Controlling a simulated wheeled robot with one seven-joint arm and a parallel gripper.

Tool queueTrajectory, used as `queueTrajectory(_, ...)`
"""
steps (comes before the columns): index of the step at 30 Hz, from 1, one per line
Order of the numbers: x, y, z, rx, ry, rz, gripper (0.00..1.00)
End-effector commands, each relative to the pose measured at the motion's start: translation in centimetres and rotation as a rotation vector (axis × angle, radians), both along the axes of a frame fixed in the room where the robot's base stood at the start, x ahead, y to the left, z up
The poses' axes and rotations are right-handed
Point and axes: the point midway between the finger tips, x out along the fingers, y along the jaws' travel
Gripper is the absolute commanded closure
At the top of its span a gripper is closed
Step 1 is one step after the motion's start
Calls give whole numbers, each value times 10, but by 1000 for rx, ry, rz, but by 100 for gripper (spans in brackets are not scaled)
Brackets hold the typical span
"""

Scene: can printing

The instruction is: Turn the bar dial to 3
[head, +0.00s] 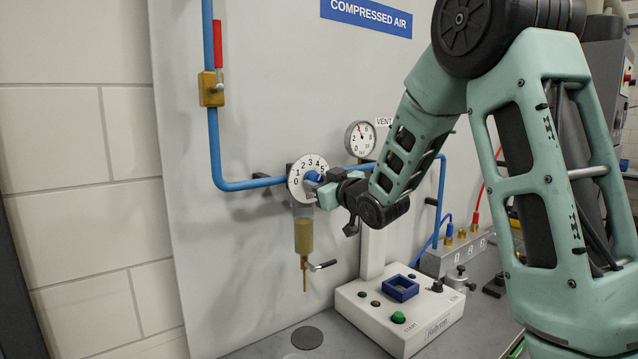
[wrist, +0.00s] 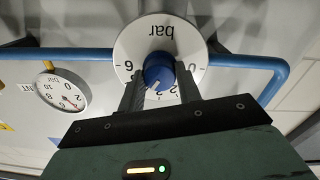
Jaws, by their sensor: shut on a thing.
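The bar dial is a white disc with black numbers (head: 296,174); its blue knob (head: 325,194) shows partly behind my gripper in the head view. In the wrist view the disc (wrist: 160,28) appears upside down, with "bar" at the top, 6 at left and 0 at right. My gripper (wrist: 159,88) is shut on the blue knob (wrist: 157,70), one finger on each side. A pale pointer mark on the knob points down and slightly left in the wrist view. The fingers hide some numbers, so I cannot read exactly which one it meets.
A round pressure gauge (head: 361,139) with a red needle is right of the dial. Blue pipe (head: 216,150) runs along the panel, with a red-handled valve (head: 211,88) at upper left. A brass-coloured bowl (head: 303,236) hangs below the dial. A control box (head: 400,317) stands on the bench.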

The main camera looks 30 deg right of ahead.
Motion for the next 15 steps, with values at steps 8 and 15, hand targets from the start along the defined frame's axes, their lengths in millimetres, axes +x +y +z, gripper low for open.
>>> queueTrajectory(8,0,0,-2,-23,-1,0,89)
queueTrajectory(15,0,1,-6,-137,-8,0,89)
